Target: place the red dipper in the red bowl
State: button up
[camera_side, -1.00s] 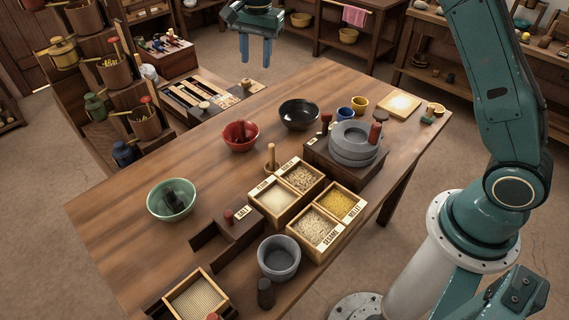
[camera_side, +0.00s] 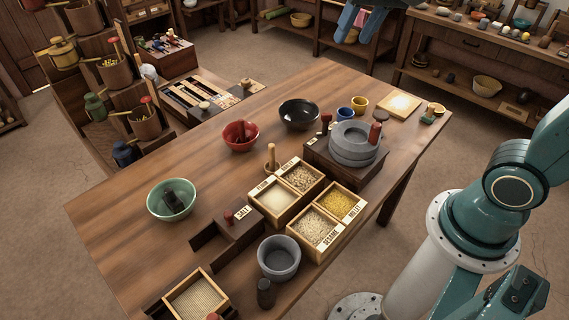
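The red bowl (camera_side: 241,143) stands on the table left of the black bowl. A small red piece (camera_side: 243,128) shows inside it, seemingly the red dipper, though its shape is hard to make out against the bowl. My gripper (camera_side: 358,24) is at the top edge of the view, high up and far to the right of the red bowl.
A black bowl (camera_side: 299,126), a green bowl (camera_side: 160,213) with a dark piece in it, a grey stone quern (camera_side: 352,155), a grain box (camera_side: 290,213) and a grey mortar (camera_side: 279,271) stand on the table (camera_side: 130,245).

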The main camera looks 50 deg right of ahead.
jog(key=s+f+n, duration=0.2)
jog(key=s, duration=0.5)
jog(key=s+f+n+t, duration=0.1)
jog(key=s+f+n, duration=0.1)
jog(key=s, duration=0.5)
jog(key=shift+d+f+n+t, duration=0.2)
jog(key=shift+d+n+t, duration=0.15)
jog(key=shift+n, duration=0.15)
